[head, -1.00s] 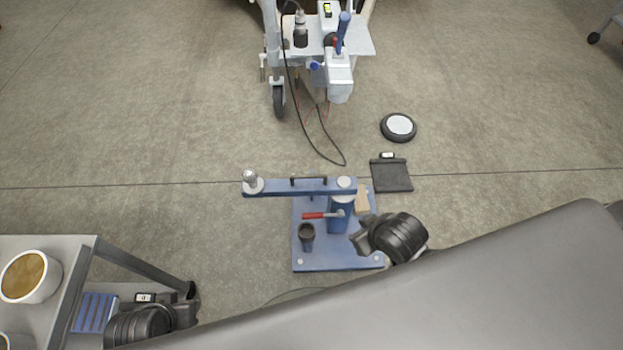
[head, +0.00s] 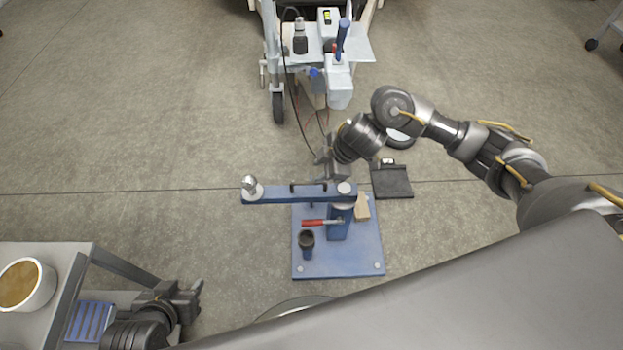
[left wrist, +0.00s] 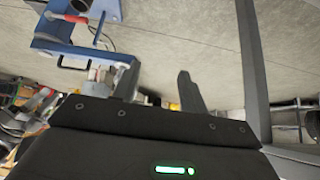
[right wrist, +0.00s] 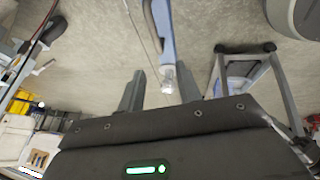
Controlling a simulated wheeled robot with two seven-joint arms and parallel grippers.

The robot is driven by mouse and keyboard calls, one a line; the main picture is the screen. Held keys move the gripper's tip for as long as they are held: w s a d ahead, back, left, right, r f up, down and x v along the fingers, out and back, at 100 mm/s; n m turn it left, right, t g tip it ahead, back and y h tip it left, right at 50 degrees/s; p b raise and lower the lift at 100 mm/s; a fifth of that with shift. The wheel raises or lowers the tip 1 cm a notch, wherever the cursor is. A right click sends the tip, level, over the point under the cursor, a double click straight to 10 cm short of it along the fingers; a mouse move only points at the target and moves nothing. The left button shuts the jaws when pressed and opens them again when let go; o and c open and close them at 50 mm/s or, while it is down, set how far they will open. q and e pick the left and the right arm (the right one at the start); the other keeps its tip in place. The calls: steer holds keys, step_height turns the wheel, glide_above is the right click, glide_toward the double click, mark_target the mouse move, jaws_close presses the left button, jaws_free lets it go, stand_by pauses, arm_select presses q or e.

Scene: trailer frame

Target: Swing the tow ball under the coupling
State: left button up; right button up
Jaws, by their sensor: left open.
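The tow ball (head: 250,184) stands on the left end of a blue swing beam (head: 280,195), which pivots on a post on a blue base plate (head: 340,262). The coupling (head: 340,92) is on the trailer frame, beyond and above the beam in the picture. My right gripper (head: 324,162) is just beyond the beam near the handle, open; contact cannot be told. The beam shows beyond its fingers in the right wrist view (right wrist: 163,40). My left gripper (head: 197,300) is open and empty at lower left, beside the cart.
A red-handled lever (head: 318,222) and a dark cup (head: 306,240) are on the base. A grey cart (head: 75,262) with a bowl (head: 28,284) stands at left. Cables hang below the trailer. Floor left of the tow ball is clear.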

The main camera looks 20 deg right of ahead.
steer(key=d, duration=0.2)
steer(key=b, duration=0.3)
glide_above(308, 183)
steer(key=s+d, duration=0.2)
step_height(308, 183, down, 5)
steer(key=shift+h, duration=0.3)
steer(key=b+x, duration=0.1)
steer(key=x, duration=0.3)
steer(key=shift+w+d+f+b, duration=0.1)
steer(key=shift+w+f+b, duration=0.05)
steer(key=shift+f+b, duration=0.2)
arm_select(q)
steer(key=w+d+r+m+t+h, duration=0.1)
steer(key=w+d+r+t+h, duration=0.1)
steer(key=d+r+t+h, duration=0.2)
steer(key=w+d+r+m+t+h, duration=0.2)
steer(key=d+r+t, duration=0.4)
steer(key=r, duration=0.4)
steer(key=shift+w+d+h, duration=0.35)
steer(key=shift+w+h, duration=0.15)
steer(key=shift+h, duration=0.5)
arm_select(e)
steer(key=shift+f, duration=0.1)
jaws_close()
